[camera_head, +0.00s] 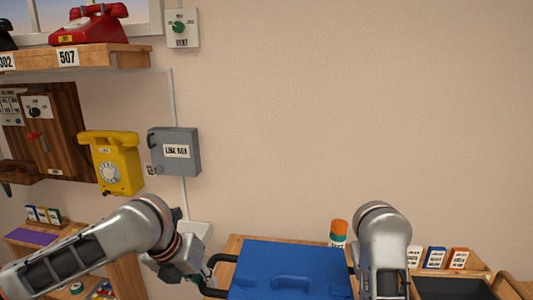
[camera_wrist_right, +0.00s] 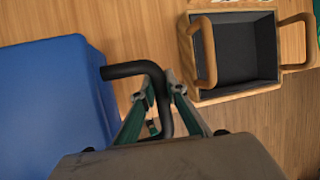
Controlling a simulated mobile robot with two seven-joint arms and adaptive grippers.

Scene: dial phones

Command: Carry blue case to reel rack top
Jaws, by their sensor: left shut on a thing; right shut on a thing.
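The blue case (camera_head: 290,268) is at the bottom middle of the head view, lid up and roughly level. It has a black handle on each side. My left gripper (camera_head: 207,277) is shut on the case's left handle (camera_head: 222,260). My right gripper (camera_wrist_right: 161,97) is shut on the right handle (camera_wrist_right: 132,70) in the right wrist view, where the case (camera_wrist_right: 50,105) fills the left side. My right arm hides that grip in the head view. I cannot tell whether the case touches the wooden surface below. I cannot identify the reel rack.
An orange-capped bottle (camera_head: 338,233) stands behind the case. A dark-lined wooden tray with handles (camera_wrist_right: 203,90) lies to the right. Labelled boxes (camera_head: 436,257) stand behind it. A yellow phone (camera_head: 112,163) and grey line box (camera_head: 175,151) hang on the wall. The wall above the case is clear.

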